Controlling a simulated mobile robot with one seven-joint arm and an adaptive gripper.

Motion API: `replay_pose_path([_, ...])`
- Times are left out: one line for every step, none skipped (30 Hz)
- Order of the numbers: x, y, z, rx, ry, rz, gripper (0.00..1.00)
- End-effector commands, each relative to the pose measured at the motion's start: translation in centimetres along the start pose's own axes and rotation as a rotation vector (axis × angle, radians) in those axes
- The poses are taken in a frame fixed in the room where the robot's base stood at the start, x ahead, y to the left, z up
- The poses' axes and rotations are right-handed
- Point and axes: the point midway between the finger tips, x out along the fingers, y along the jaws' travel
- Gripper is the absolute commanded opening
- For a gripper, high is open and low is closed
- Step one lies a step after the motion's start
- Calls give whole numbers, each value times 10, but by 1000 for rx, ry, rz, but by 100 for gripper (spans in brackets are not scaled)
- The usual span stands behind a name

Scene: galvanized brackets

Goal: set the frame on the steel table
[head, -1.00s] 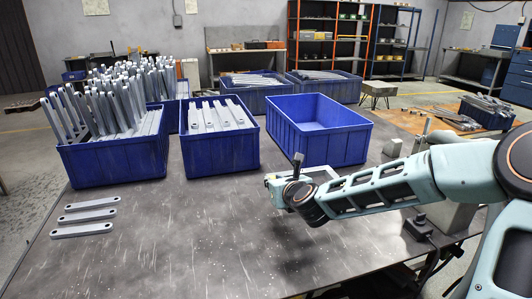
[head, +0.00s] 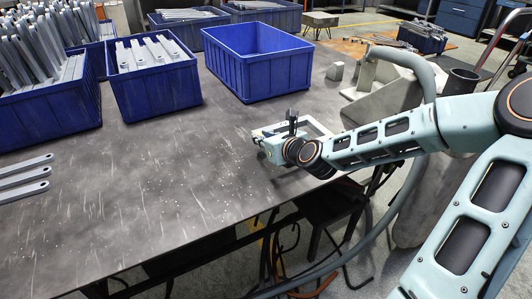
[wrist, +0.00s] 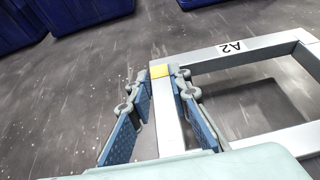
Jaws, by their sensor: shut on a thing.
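The frame is a pale grey rectangular piece with an open middle, marked A2 and with a yellow patch at one corner; it fills the right of the wrist view (wrist: 240,50). In the head view the frame (head: 318,128) is partly hidden behind my gripper (head: 278,140). My gripper, also in the wrist view (wrist: 160,115), has one blue-padded finger on each side of the frame's near bar and is shut on it. The steel table (head: 170,190) lies below, dark and scratched. Whether the frame touches it, I cannot tell.
An empty blue bin (head: 240,82) stands behind my gripper. A blue bin of grey brackets (head: 155,90) and a fuller one (head: 45,125) stand left. Loose brackets (head: 20,180) lie at the left edge. The table's middle is bare; its edge runs close to my gripper.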

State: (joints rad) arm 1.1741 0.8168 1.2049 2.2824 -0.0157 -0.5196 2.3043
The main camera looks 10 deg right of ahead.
Motion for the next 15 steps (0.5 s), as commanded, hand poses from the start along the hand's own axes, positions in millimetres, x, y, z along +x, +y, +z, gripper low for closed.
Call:
replay_pose_path([0,-2,0,-6,-6,-1,0])
replay_pose_path([0,-2,0,-7,-7,-1,0])
replay_pose_path([0,-3,-2,-8,-7,-1,0])
replay_pose_path([0,-4,-3,-8,-7,-1,0])
replay_pose_path([0,-5,-5,-7,-6,-2,0])
replay_pose_path([0,-7,-8,-6,-6,-2,0])
replay_pose_path([0,-9,-12,-6,-6,-3,0])
replay_pose_path([0,-11,-15,-6,-6,-3,0])
replay_pose_path([3,-9,-22,-6,-6,0,0])
replay_pose_path([5,-8,-26,-5,-5,1,0])
replay_pose_path([7,-8,-30,-5,-5,1,0])
replay_pose_path([9,-8,-35,-6,-7,1,0])
replay_pose_path([10,-8,-37,-7,-7,1,0])
replay_pose_path([11,-8,-39,-7,-7,0,0])
replay_pose_path([11,-8,-40,-6,-7,0,0])
